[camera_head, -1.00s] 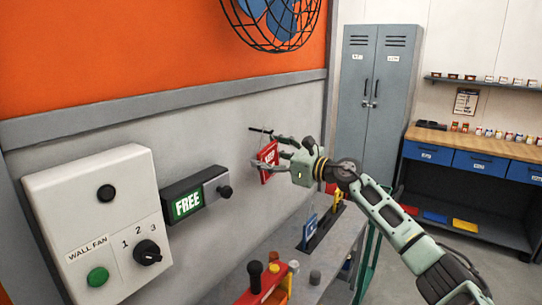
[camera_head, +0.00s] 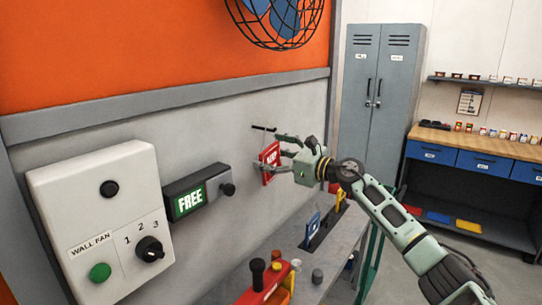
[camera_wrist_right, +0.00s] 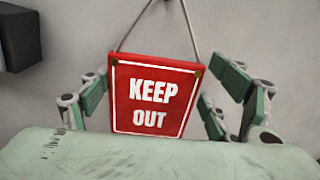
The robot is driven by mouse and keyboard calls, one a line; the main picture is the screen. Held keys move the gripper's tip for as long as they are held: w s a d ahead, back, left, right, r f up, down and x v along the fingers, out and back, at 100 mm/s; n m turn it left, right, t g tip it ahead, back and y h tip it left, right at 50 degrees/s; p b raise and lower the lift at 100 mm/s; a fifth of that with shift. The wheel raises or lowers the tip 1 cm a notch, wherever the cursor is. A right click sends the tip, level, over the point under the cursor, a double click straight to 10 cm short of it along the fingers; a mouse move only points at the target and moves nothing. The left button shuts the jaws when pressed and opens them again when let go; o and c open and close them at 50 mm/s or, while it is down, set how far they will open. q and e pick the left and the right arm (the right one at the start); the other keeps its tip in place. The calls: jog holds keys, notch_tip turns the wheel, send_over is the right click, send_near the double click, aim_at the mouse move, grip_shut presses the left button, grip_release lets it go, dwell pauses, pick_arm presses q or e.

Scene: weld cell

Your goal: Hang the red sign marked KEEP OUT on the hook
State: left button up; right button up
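The red KEEP OUT sign (camera_head: 270,161) hangs upright by its cord close to the grey wall panel. In the right wrist view the sign (camera_wrist_right: 155,98) faces me, and its taut cord (camera_wrist_right: 185,28) runs up toward a dark piece at the top edge, where the contact is cut off. The dark hook (camera_head: 263,128) sticks out of the panel just above the sign. My right gripper (camera_head: 279,152) is at the sign, its fingers spread to either side of it. They look open, with a gap at the right edge. My left gripper is not in view.
A FREE indicator box (camera_head: 190,202) with a knob and a white wall-fan control box (camera_head: 100,215) are on the panel at left. A caged fan (camera_head: 280,20) is above.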

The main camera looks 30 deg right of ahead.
jog(key=shift+o, duration=0.7)
jog(key=shift+s+d+f, duration=0.1)
jog(key=shift+s+d, duration=0.15)
jog(key=shift+s, duration=0.25)
jog(key=v, duration=1.1)
